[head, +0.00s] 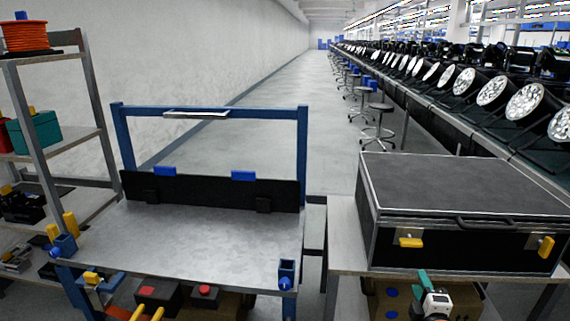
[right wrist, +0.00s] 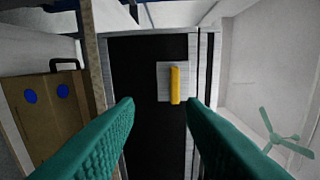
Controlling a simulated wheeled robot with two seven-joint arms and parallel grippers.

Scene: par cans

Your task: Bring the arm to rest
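A black flight case (head: 460,190) with metal edges sits on the right bench, its lid down. On its front, the left yellow latch (head: 410,242) lies sideways, while the right yellow latch (head: 546,247) stands steeply tilted. My right gripper (head: 424,283) is low in front of the case, below the left latch in the picture. In the right wrist view, its teal fingers (right wrist: 160,103) are spread with nothing held. A yellow latch on a pale plate (right wrist: 175,85) shows beyond and between them, apart from the fingers. My left gripper is not in view.
A grey workbench (head: 200,240) with a blue frame stands at left, its top clear. A cardboard box with blue dots (right wrist: 45,120) is under the case's bench (head: 345,240). Shelving (head: 60,150) stands far left. Stools (head: 378,130) and rows of lamps (head: 490,90) line the aisle.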

